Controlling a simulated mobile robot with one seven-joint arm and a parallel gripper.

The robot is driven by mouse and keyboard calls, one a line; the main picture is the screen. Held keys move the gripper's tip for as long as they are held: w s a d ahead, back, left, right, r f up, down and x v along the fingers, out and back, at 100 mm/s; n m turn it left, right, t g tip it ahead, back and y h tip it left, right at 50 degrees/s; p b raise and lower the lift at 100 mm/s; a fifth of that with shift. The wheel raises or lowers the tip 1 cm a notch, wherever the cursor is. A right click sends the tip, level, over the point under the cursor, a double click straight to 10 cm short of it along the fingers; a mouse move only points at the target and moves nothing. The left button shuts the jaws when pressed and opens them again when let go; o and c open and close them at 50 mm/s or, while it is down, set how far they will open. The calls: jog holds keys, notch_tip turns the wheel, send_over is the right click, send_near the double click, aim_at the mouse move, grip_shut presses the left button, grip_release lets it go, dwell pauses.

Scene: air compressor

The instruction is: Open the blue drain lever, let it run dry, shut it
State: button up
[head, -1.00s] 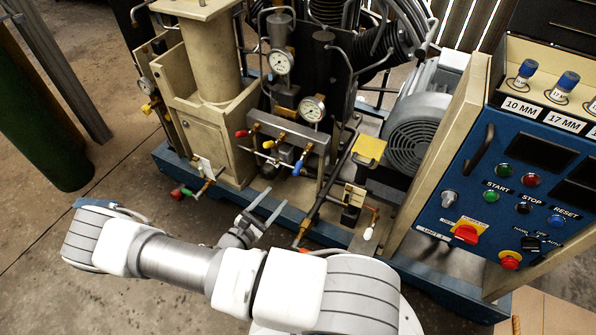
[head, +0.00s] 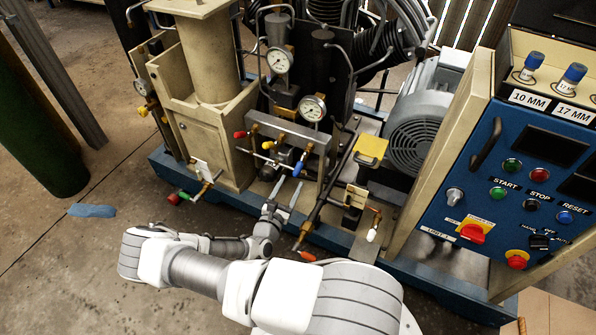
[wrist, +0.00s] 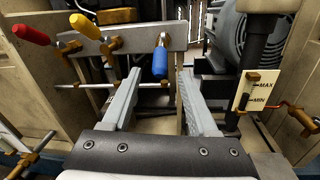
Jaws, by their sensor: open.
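The blue drain lever (head: 298,168) hangs downward at the right end of a metal valve manifold, beside a yellow lever (head: 268,145) and a red lever (head: 240,134). In the wrist view the blue lever (wrist: 160,60) hangs from its brass valve, ahead of my gripper and between the lines of its two fingers. My gripper (head: 284,190) is open and empty, just in front of and below the blue lever. In the wrist view its fingers (wrist: 155,90) point toward the manifold (wrist: 140,40), apart from the lever.
Two gauges (head: 312,107) sit above the manifold. A control panel (head: 530,170) stands at right. A blue cloth (head: 91,210) lies on open floor.

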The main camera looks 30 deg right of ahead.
aim_at(296, 174)
jog(key=b+x, duration=0.1)
jog(key=x, duration=0.6)
jog(key=shift+w+d, duration=0.15)
grip_shut()
dwell(1.2)
